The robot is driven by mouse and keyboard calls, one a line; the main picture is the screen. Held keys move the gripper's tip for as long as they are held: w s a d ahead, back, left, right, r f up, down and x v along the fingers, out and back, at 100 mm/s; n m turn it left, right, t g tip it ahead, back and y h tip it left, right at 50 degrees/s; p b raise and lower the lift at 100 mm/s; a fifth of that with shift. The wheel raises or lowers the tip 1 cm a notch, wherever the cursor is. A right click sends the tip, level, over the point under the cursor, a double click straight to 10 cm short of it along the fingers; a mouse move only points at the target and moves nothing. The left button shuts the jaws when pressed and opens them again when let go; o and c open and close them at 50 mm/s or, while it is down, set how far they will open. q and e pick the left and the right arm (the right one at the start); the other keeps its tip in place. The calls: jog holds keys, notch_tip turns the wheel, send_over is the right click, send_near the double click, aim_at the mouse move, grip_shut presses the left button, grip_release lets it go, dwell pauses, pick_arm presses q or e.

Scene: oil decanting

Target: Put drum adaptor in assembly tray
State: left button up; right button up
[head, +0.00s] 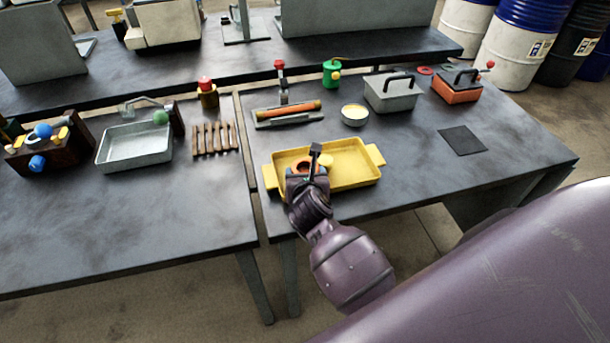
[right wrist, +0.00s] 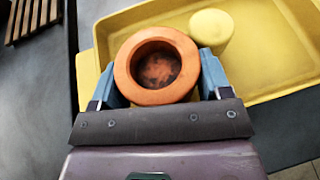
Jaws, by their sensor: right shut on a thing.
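The drum adaptor looks to be an orange ring-shaped piece (right wrist: 125,72) with a dark hollow centre. My right gripper (head: 304,170) is shut on it, with one blue finger on each side of the ring in the right wrist view (right wrist: 157,80). The orange piece also shows in the head view (head: 302,164), partly hidden by the gripper. The assembly tray is the yellow tray (head: 362,174) with two end handles. The gripper and ring are over its left part. I cannot tell whether the ring touches the tray floor. My left gripper is not in view.
A yellow cylinder (right wrist: 212,28) stands in the tray close right of the ring. Behind the tray are an orange tube on a stand (head: 289,110), a bowl (head: 355,115) and a lidded grey box (head: 391,95). A wooden rack (head: 215,139) lies left.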

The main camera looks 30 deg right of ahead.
jog(key=shift+r, duration=0.1)
jog(key=o, duration=0.9)
